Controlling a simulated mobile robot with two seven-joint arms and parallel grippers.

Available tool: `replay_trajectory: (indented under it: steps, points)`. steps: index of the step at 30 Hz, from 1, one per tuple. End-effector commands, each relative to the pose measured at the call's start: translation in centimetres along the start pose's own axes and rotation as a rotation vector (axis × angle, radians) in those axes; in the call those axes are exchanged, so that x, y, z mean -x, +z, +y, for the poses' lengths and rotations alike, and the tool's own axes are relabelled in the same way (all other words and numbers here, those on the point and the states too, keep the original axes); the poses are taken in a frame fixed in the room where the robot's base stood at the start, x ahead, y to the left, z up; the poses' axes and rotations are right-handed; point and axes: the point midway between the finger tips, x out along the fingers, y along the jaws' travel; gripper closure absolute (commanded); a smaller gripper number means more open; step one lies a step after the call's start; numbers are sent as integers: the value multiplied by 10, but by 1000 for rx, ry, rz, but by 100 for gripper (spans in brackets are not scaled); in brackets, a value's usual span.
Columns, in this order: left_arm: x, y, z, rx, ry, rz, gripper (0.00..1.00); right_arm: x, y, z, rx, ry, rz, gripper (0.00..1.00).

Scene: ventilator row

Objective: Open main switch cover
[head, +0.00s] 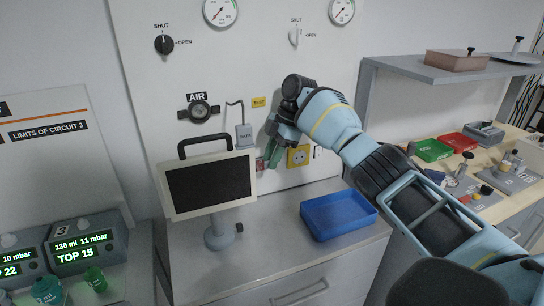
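My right gripper (273,148) reaches in from the right to the white wall panel, just right of the monitor. Its fingers are small and partly hidden by its own wrist, so I cannot tell whether they are open or shut. A green piece (276,156) shows at the fingers, and a small red part (260,164) shows beside it at the monitor's edge. Either may belong to the main switch and its cover, but I cannot make out the cover or its position. A yellow plate (298,156) with a round centre is on the panel to the right. My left gripper is not in view.
A monitor (210,186) on a stand is close left of my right gripper. A blue tray (338,214) sits on the grey counter (275,243) below. A grey DATA box (244,136) and the AIR fitting (199,111) are on the panel. A shelf (425,70) is at right.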

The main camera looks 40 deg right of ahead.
Motion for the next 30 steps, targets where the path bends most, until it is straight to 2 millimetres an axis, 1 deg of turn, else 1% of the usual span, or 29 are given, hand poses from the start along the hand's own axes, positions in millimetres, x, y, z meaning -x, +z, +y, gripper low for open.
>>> replay_trajectory:
  steps: [5, 12, 15, 18, 21, 30]
  points:
    - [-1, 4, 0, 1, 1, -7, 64, 18, 0, 1, 0, 4, 1, 71]
    - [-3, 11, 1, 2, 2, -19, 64, 56, 0, 1, -1, 2, 1, 71]
    - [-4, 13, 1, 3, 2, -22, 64, 67, 0, 0, -1, 1, 0, 71]
    - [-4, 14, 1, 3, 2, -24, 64, 74, 0, 0, 0, 1, 1, 71]
    - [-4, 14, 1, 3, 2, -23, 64, 77, 0, 0, 0, 0, 1, 71]
    - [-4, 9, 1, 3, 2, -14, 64, 77, 0, 0, 0, 0, 0, 71]
